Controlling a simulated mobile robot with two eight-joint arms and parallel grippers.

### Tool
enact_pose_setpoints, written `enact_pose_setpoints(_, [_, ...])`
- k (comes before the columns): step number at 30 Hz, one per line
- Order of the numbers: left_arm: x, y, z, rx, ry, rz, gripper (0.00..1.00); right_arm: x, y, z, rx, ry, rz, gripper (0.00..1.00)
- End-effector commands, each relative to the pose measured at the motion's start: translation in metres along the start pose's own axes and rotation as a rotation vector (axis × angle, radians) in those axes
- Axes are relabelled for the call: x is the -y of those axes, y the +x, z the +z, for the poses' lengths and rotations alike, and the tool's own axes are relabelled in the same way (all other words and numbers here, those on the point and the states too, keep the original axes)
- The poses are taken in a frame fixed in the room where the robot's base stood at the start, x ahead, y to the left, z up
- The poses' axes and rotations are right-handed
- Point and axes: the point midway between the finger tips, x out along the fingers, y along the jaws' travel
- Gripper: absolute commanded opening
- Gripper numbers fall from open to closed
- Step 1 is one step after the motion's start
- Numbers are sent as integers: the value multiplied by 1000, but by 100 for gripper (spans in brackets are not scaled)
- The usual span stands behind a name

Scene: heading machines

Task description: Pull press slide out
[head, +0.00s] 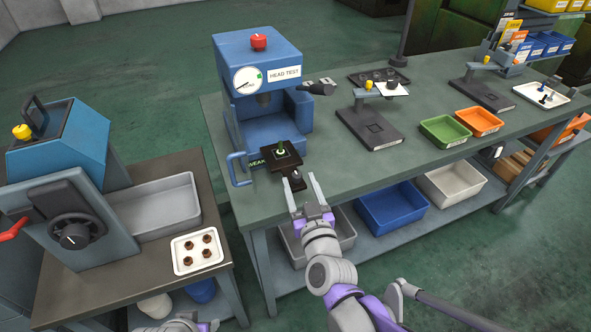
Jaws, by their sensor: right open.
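The blue press (258,52) marked HEAD TEST stands on the grey-green bench (232,200), with a round gauge and a red button. A small dark handle (296,181) is at the slide's near end. My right gripper (303,183) is open, with its fingers either side of the handle; I cannot tell whether they touch it. Only a little of my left gripper (180,325) shows at the bottom edge, and its jaws are unclear.
A blue side handle (239,168) stands left of the slide. To the right are a dark stand (370,130), a green bin (444,131) and an orange bin (478,121). Blue and white bins sit on the shelf below. Another machine (60,150) and a white tray (197,250) are left.

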Motion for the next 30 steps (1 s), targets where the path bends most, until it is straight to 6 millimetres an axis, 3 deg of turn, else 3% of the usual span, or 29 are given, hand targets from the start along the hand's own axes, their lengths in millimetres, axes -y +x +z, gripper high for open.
enact_pose_setpoints(3, [0, -2, -1, -1, 0, 0, 50, 0, -23, 0, 0, 0, -1, 61])
enact_pose_setpoints(9, [0, -3, -2, -1, 0, 0, 50, 0, -41, 0, 0, -1, 0, 61])
enact_pose_setpoints(26, [0, -3, -2, -1, 0, 0, 50, 0, -44, 0, 2, -1, -1, 61])
enact_pose_setpoints(30, [0, -12, -7, -4, 0, 0, 50, 0, -50, -2, 69, 2, -48, 61])
